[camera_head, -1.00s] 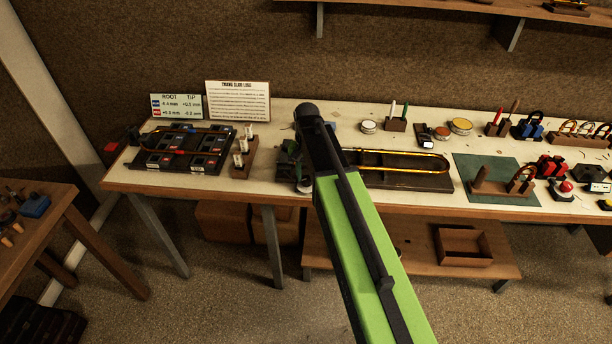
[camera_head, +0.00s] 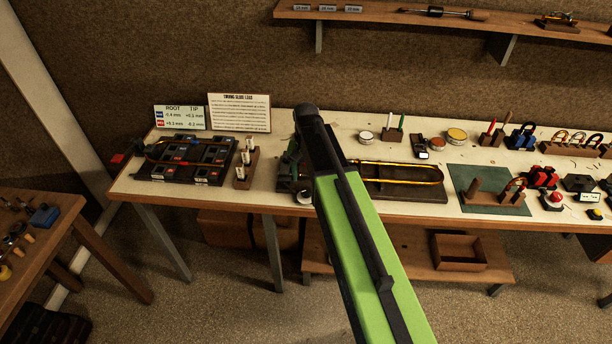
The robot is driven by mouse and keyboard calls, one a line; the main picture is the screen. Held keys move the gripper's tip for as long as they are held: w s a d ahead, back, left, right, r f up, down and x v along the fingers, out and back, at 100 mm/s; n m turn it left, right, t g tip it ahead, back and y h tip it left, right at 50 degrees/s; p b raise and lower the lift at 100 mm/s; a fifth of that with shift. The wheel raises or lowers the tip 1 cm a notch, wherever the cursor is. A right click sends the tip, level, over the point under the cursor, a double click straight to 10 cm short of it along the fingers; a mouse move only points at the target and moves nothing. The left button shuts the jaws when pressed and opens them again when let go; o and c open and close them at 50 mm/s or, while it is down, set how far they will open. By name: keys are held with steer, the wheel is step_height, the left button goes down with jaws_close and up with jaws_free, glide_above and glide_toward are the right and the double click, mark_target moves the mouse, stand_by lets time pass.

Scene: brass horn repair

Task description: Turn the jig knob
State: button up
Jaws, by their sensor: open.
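A black jig (camera_head: 145,175) with a brass slide tube and several small blocks with displays lies at the left end of the bench. A small red part (camera_head: 117,158) shows at its left side, but I cannot tell whether it is the knob. A second dark fixture (camera_head: 400,191) holds a long brass slide (camera_head: 415,182) in the bench's middle. Its left end has a dark green part (camera_head: 290,162), partly hidden by my arm. My green and black arm reaches up over the bench front. My gripper is hidden and its fingers do not show.
A wooden holder (camera_head: 241,181) with white-topped pegs stands right of the jig. Two cards (camera_head: 240,113) stand behind. A green mat (camera_head: 464,180), tins (camera_head: 457,136) and coloured tools crowd the right. A side table (camera_head: 75,215) stands at left, with open floor between.

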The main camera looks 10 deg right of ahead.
mark_target(306, 190)
step_height(306, 190, up, 11)
steer(key=p, duration=0.9)
steer(key=shift+r+p, duration=0.2)
steer(key=shift+p, duration=0.1)
